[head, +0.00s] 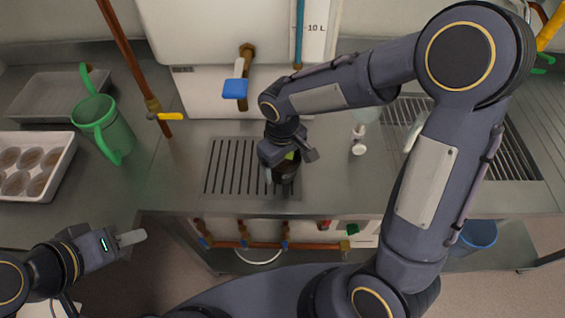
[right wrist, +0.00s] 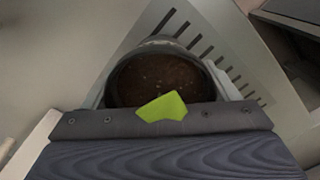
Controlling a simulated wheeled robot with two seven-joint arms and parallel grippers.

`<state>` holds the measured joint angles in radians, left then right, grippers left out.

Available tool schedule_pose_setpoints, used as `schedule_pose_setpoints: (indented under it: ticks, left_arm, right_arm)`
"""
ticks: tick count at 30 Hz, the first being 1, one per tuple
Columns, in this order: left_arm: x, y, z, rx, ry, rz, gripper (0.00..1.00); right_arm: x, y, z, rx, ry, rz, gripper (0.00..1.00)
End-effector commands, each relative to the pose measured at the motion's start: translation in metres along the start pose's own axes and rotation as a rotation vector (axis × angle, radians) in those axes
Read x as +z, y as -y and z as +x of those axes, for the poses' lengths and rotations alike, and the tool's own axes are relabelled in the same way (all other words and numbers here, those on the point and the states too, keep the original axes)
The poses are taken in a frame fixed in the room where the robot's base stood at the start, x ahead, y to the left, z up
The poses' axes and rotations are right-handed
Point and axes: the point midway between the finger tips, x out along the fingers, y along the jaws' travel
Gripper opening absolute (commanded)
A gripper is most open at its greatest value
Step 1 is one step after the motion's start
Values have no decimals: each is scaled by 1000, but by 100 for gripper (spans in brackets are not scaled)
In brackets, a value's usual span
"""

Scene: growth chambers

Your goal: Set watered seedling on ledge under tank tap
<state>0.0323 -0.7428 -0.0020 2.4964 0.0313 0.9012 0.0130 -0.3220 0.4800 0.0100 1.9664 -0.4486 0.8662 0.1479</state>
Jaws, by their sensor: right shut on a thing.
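The seedling pot (head: 285,174) is dark and small, with a bit of green leaf at its top. My right gripper (head: 287,155) is shut on it, over the right end of the slotted ledge (head: 212,180). In the right wrist view the pot's dark brown soil (right wrist: 160,82) and a lime-green leaf (right wrist: 163,107) show; the pot looks upright. I cannot tell whether its base touches the ledge. The tank tap (head: 236,88), with a blue handle, is up and left of the pot, on the white tank (head: 190,40). My left gripper (head: 132,238) is low at left, away from everything; its opening is unclear.
A green watering can (head: 108,130) and a white tray of brown pots (head: 62,150) stand at left. A copper pipe with a yellow valve (head: 170,116) rises beside the tank. A small white bottle (head: 358,142) stands right of the pot. A blue bucket (head: 476,235) is below right.

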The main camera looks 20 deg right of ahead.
Motion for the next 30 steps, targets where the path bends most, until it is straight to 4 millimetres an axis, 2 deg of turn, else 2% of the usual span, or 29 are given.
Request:
schedule_pose_setpoints:
  ticks: [3, 14, 15, 18, 19, 26, 30]
  left_arm:
    - [0, 0, 0, 0, 0, 0, 36]
    - [2, 2, 4, 0, 0, 0, 36]
    - [2, 1, 3, 0, 0, 0, 36]
    - [1, 1, 2, 0, 0, 0, 36]
    - [1, 1, 2, 0, 0, 0, 36]
    - [1, 1, 1, 0, 0, 0, 36]
    - [0, 0, 0, 0, 0, 0, 36]
  right_arm:
    - [0, 0, 10, -1, 0, 1, 48]
    - [0, 0, 14, -1, -2, 0, 48]
    - [0, 0, 14, -1, -1, 0, 84]
    - [0, 0, 13, -1, -1, 0, 97]
    - [0, 0, 13, -1, -1, 0, 100]
    - [0, 0, 12, -1, -1, 0, 100]
    - [-1, 0, 2, 0, -5, 1, 100]
